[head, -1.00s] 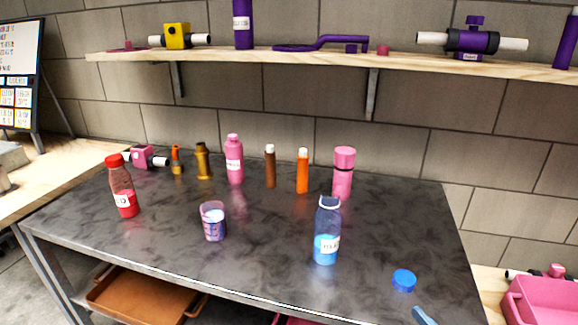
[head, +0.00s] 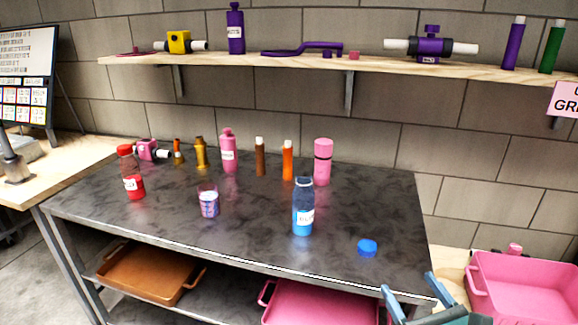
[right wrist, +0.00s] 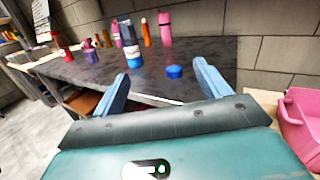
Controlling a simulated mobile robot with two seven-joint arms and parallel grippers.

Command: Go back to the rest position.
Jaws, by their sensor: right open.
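My right gripper (head: 409,298) is at the lower right of the head view, in front of the table's front right corner. Its two blue fingers are apart with nothing between them. It also shows in the right wrist view (right wrist: 160,92), with the table beyond the fingers. The dark table (head: 262,225) holds an uncapped clear bottle with blue liquid (head: 303,208), and a blue cap (head: 367,247) lies to its right. My left gripper is not in view.
A red bottle (head: 132,173), a measuring cup (head: 208,201) and several bottles and tubes stand on the table. An orange tray (head: 150,273) and a pink tray (head: 320,304) sit below. A pink bin (head: 525,285) stands at right. A wooden shelf (head: 220,63) runs above.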

